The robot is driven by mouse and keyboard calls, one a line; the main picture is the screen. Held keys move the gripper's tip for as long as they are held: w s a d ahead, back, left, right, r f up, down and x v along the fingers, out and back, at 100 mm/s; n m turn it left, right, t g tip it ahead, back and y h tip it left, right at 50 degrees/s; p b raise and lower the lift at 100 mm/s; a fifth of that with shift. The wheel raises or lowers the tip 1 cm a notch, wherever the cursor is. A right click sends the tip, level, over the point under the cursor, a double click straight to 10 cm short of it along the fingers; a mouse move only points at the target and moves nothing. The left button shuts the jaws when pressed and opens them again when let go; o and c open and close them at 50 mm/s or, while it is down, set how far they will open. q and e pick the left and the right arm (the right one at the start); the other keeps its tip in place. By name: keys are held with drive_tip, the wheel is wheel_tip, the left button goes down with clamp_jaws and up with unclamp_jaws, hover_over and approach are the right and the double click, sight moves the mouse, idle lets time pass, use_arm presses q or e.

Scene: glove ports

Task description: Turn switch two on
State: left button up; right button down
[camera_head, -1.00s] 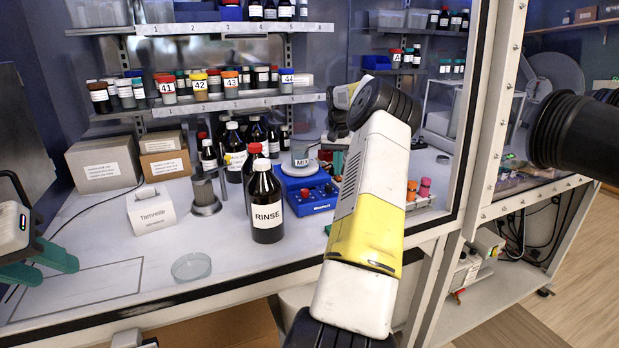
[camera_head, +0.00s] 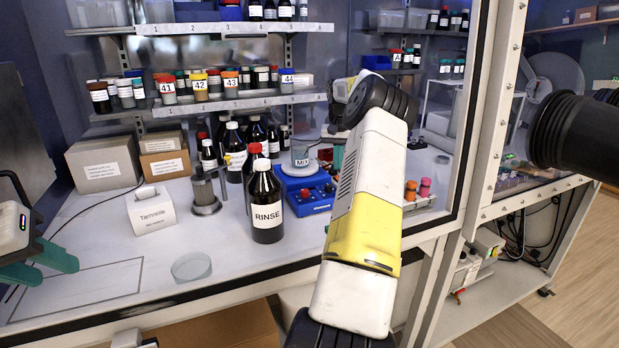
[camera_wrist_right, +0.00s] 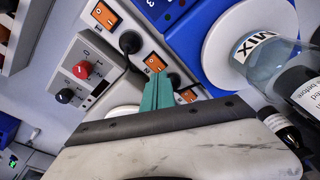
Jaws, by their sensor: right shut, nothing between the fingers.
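Several orange rocker switches sit on a pale panel in the right wrist view: one at the upper left (camera_wrist_right: 105,16), one in the middle (camera_wrist_right: 155,63) and one partly hidden by the fingers (camera_wrist_right: 188,95). Their small number marks are too unclear to read surely. Black knobs stand beside them. My right gripper (camera_wrist_right: 160,90) is shut and empty, its teal fingertips close to the middle switch; contact cannot be told. In the head view my right arm hides this panel. My left gripper (camera_head: 48,268) is at the left edge, fingers apart, empty.
A blue stirrer (camera_head: 306,190) carries a MIX beaker (camera_head: 301,156), which also shows in the wrist view (camera_wrist_right: 262,62). A RINSE bottle (camera_head: 266,212) and a glass dish (camera_head: 191,267) stand nearer. A box with a red knob (camera_wrist_right: 82,70) is beside the switches. The front left bench is mostly clear.

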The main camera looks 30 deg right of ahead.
drive_tip(key=shift+r, duration=2.15)
drive_tip(key=shift+a, duration=0.1)
drive_tip(key=a+r+n+t, duration=0.1)
drive_tip(key=a+r+n, duration=0.2)
drive_tip(key=a+r, duration=0.7)
drive_tip(key=s+a+r+n, duration=0.1)
drive_tip(key=s+a, duration=0.3)
drive_tip(key=a, duration=0.2)
drive_tip(key=s+a+r+n+t, duration=0.1)
drive_tip(key=s+a+r, duration=0.1)
drive_tip(key=s+a, duration=0.2)
drive_tip(key=s+a+r+t, duration=0.1)
drive_tip(key=s+a, duration=0.3)
drive_tip(key=a, duration=0.5)
drive_tip(key=shift+s+a+r+n, duration=0.35)
drive_tip(key=shift+a+n, duration=0.05)
drive_tip(key=s+a+f+y, duration=0.1)
drive_tip(key=s+a+f, duration=0.1)
drive_tip(key=s, duration=0.4)
drive_tip(key=s+a+f+n+t+y, duration=0.1)
drive_tip(key=s+a+f, duration=0.1)
drive_tip(key=s+a, duration=0.3)
drive_tip(key=s+a+f+n+t+y, duration=0.1)
drive_tip(key=s+a+f, duration=0.2)
drive_tip(key=s, duration=0.6)
drive_tip(key=shift+a, duration=0.55)
